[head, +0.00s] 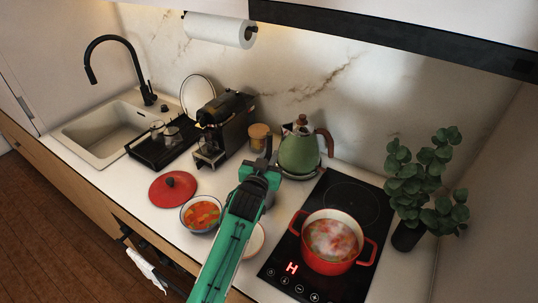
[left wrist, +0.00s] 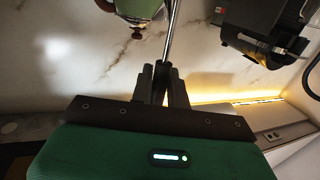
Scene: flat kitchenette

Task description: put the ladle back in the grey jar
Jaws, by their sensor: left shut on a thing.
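My left gripper (head: 264,160) is over the counter, in front of the green kettle and the amber canister. In the left wrist view its fingers (left wrist: 163,82) are shut on a thin shiny metal rod (left wrist: 172,30), which looks like the ladle's handle. The rod runs from between the fingertips to the picture's top edge; its far end is out of view. In the head view I cannot make out the ladle apart from the gripper. I cannot make out a grey jar in either view; my gripper and arm cover part of the counter. My right gripper is not in view.
A red pot (head: 331,244) steams on the black hob (head: 281,270). A soup bowl (head: 201,214), a red lid (head: 173,189) and a partly hidden bowl (head: 257,238) are near the front. The green kettle (head: 298,155), coffee machine (head: 225,125), amber canister (head: 259,134) and plant (head: 425,180) stand behind.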

